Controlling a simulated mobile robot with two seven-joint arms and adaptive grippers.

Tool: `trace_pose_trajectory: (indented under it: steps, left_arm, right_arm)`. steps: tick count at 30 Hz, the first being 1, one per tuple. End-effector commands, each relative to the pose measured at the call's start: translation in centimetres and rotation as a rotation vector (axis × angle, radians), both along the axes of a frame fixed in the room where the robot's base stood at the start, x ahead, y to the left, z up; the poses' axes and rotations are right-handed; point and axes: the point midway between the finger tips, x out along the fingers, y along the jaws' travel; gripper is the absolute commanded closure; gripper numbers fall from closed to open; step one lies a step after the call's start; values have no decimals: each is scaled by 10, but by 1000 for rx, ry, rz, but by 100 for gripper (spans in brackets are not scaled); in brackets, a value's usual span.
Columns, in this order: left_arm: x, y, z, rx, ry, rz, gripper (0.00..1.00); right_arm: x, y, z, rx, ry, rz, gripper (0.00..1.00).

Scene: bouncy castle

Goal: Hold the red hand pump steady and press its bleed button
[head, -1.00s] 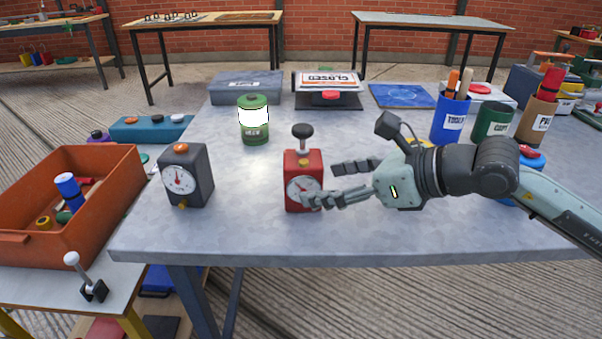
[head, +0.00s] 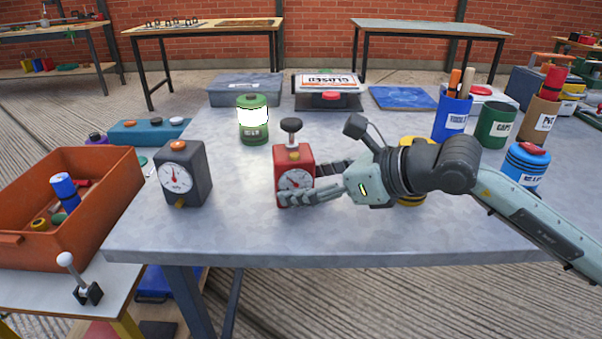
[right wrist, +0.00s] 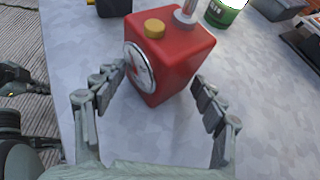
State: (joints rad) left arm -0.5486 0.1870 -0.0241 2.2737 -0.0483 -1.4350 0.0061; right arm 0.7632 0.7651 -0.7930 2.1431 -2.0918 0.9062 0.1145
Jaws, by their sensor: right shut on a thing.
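The red hand pump (head: 294,166) stands upright on the grey table, with a round white gauge on its front and a black-knobbed plunger (head: 291,126) on top. A small yellow button (right wrist: 154,27), apparently the bleed button, sits on its top face in the right wrist view and is uncovered. My right gripper (head: 300,184) comes from the right and is shut on the pump's body, one finger across the lower front below the gauge, the other partly hidden behind. In the right wrist view its fingers (right wrist: 159,84) flank the red body (right wrist: 177,62).
A dark grey gauge box (head: 182,175) stands left of the pump, with bare table between. A green lantern (head: 253,121) is behind it. A blue container (head: 526,168) and labelled cups (head: 495,125) stand at right. An orange bin (head: 110,200) is at far left.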

Motion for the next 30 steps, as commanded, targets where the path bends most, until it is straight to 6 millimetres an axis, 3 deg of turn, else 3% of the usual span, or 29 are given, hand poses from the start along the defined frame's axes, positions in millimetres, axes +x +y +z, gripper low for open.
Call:
trace_pose_trajectory:
  steps: [4,14,21,30]
  left_arm:
    - [0,0,0,0,0,0,100]
    - [0,0,-1,0,1,0,100]
    - [0,0,-1,0,1,0,100]
    - [0,0,-1,0,1,0,100]
  right_arm:
    - [0,0,0,0,1,0,59]
    - [0,0,0,0,0,0,100]
    - [0,0,0,1,-1,0,100]
    - [0,0,0,1,-1,0,64]
